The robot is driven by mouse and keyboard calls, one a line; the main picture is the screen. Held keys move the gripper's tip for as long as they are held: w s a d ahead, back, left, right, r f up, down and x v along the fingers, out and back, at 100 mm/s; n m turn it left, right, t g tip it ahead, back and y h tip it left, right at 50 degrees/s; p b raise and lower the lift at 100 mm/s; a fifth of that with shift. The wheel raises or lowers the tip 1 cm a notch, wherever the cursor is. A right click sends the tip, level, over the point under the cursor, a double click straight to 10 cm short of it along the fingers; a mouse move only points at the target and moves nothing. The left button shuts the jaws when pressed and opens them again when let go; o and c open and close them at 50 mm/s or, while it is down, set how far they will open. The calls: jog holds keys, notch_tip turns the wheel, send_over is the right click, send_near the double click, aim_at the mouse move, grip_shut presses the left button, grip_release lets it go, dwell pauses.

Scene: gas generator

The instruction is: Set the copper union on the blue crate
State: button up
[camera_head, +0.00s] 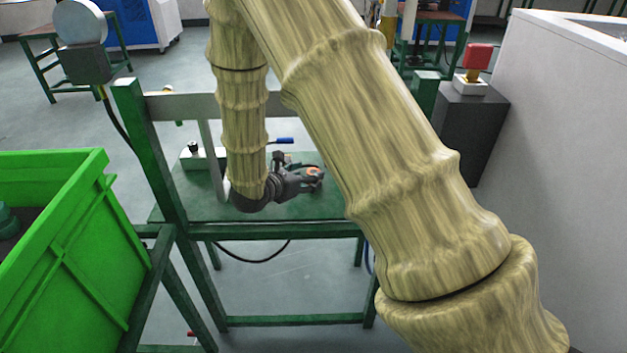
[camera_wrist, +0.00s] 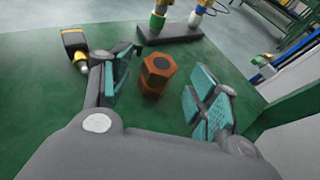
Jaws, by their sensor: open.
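The copper union (camera_wrist: 157,74) is an orange-brown hexagonal fitting standing on the green table top (camera_wrist: 40,75) in the wrist view. It sits between the two teal-padded fingers of my gripper (camera_wrist: 163,88), towards their tips, with a gap visible on the right side. My gripper is open. In the head view my gripper (camera_head: 304,180) is low over the green table, and a small orange spot of the union (camera_head: 313,172) shows at its fingers. I cannot make out a blue crate for certain in either view.
A yellow-and-black fitting (camera_wrist: 76,48) lies left of my gripper. A dark block with upright valves (camera_wrist: 168,32) stands behind the union. A large green crate (camera_head: 75,260) is at the left. A dark pedestal with a red button (camera_head: 478,58) stands at the right.

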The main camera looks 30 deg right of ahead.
aim_at(312, 173)
jog(key=shift+x, duration=1.55)
jog(key=c, duration=1.3)
jog(key=shift+o, duration=0.2)
jog(key=shift+r, duration=0.5)
notch_tip(312, 173, up, 2)
jog(key=shift+w+r, duration=0.1)
jog(key=shift+r, duration=0.15)
jog(key=s+a, duration=0.4)
jog(key=s, duration=0.3)
jog(key=s+a+r+p, duration=0.1)
jog(key=s+a, duration=0.3)
jog(key=s, duration=0.3)
jog(key=shift+r, duration=0.25)
